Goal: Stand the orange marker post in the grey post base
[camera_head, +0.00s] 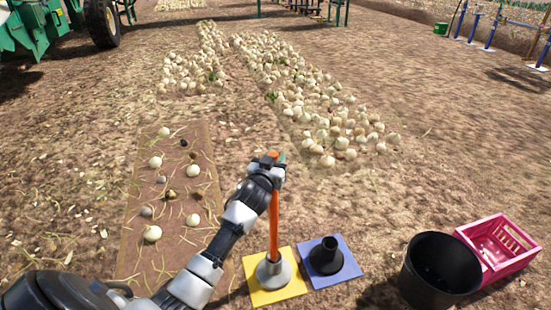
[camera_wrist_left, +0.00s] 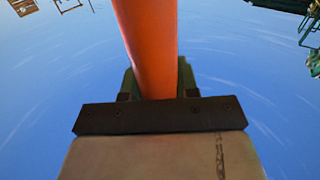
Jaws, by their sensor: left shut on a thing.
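The orange marker post (camera_head: 273,228) stands about upright. My left gripper (camera_head: 275,158) is shut on it near its top. In the left wrist view the orange post (camera_wrist_left: 148,45) fills the space between the fingers. The grey post base (camera_head: 274,274) sits on a yellow square mat. The post's lower end meets the top of the grey base in the head view; I cannot tell how deep it sits in it. My right gripper is not in view.
A black base (camera_head: 326,256) stands on a blue mat (camera_head: 350,268) just right of the yellow mat (camera_head: 262,296). A black bucket (camera_head: 411,285) and a pink crate (camera_head: 512,262) are further right. A brown strip (camera_head: 140,215) with scattered onions lies left; onion heaps (camera_head: 300,90) lie beyond.

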